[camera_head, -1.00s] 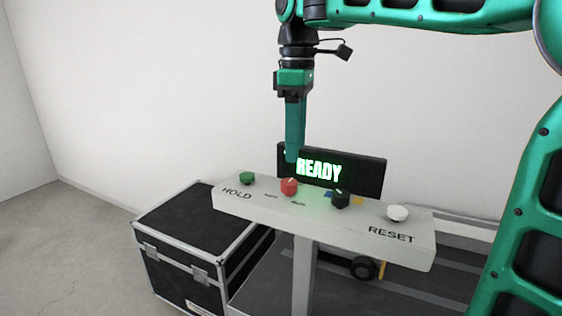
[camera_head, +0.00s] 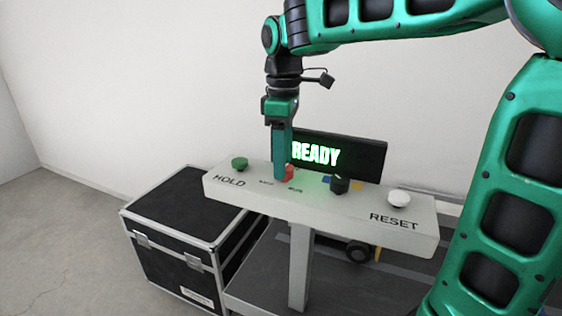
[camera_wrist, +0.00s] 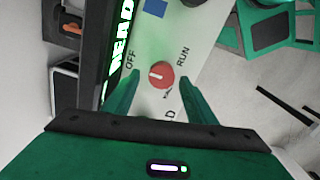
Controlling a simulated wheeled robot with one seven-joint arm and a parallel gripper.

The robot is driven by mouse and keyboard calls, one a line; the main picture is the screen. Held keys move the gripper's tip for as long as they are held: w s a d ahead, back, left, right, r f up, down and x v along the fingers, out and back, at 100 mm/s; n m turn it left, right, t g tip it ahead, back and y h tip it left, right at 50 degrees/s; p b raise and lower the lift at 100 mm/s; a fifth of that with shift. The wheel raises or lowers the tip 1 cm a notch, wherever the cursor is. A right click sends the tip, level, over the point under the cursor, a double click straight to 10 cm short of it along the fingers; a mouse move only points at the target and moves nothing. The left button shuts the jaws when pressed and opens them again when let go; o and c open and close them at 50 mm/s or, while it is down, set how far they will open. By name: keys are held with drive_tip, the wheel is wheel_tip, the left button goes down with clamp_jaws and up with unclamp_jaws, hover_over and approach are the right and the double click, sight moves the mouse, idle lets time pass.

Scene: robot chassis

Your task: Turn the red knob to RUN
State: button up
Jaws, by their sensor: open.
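The red knob (camera_head: 289,173) sits on the top of the grey panel (camera_head: 330,210), partly hidden behind my gripper (camera_head: 281,177) in the head view. In the wrist view the round red knob (camera_wrist: 162,76) shows a short white mark on its face. The label RUN (camera_wrist: 183,57) is on its right and OFF (camera_wrist: 131,60) on its left; a further small label below is partly hidden. My gripper (camera_wrist: 159,79) is open, one finger on each side of the knob. I cannot tell whether either finger touches it.
A display (camera_head: 337,157) behind the panel glows green with READY. A green button (camera_head: 240,163) stands by HOLD, a black knob (camera_head: 339,184) right of the red one, and a white button (camera_head: 399,196) by RESET. A black case (camera_head: 175,235) stands at lower left.

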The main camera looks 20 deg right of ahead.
drive_tip(key=shift+f, duration=0.45)
drive_tip(key=c, duration=1)
drive_tip(key=shift+c, duration=0.2)
drive_tip(key=shift+m, duration=0.3)
drive_tip(key=m, duration=0.5)
drive_tip(key=shift+w+d+r, duration=0.1)
drive_tip(key=shift+d, duration=0.05)
drive_tip(key=m, duration=0.6)
drive_tip(key=shift+m, duration=0.3)
